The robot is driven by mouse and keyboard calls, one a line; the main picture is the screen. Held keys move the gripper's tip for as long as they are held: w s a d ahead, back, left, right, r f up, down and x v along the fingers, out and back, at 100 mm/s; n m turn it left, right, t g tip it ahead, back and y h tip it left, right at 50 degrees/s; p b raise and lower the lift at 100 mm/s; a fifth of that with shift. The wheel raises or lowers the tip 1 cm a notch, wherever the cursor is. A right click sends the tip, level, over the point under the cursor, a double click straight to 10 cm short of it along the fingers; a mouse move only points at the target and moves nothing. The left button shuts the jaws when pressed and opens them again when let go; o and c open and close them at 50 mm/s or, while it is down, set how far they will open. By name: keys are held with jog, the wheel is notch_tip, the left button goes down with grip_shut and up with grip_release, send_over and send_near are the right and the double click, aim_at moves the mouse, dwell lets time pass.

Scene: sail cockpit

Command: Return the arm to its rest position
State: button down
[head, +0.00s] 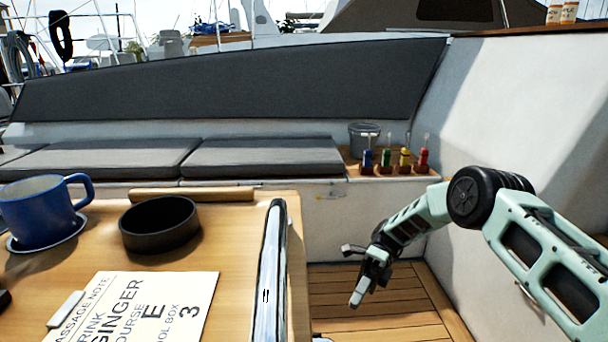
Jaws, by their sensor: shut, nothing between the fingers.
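My arm reaches in from the right of the head view, its pale green links bent at a dark round joint. My gripper (354,275) hangs over the wooden cockpit floor, to the right of the table, and points down and to the left. It is shut and empty, and touches nothing that I can see. The table (240,235) stands at the left with a metal rail (268,270) along its right edge. A gap separates the gripper from this rail.
On the table are a blue mug (38,212) on a coaster, a black round bowl (160,224) and a printed note (135,305). Several coloured-handled tools (386,160) and a grey bucket (364,140) stand on the rear ledge. The floor (385,315) below the gripper looks clear.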

jog(key=s+d+r+n+t+h, duration=0.5)
jog(key=s+d+r+n+t, duration=0.3)
jog(key=n, duration=0.3)
jog(key=s+d+r+n+t+h, duration=0.4)
jog(key=s+d+r+n+t, duration=0.25)
jog(key=d+n, duration=0.45)
jog(key=s+a+r+n+g, duration=0.1)
jog(key=s+a+n, duration=0.4)
jog(key=s+a, duration=0.3)
jog(key=s+a+r+n, duration=0.2)
jog(key=s+a+n, duration=0.3)
jog(key=a, duration=0.6)
notch_tip(320, 180, up, 16)
jog(key=m+p, duration=0.1)
jog(key=p, duration=1.6)
jog(key=shift+s+d+r, duration=0.15)
jog(key=shift+d, duration=0.2)
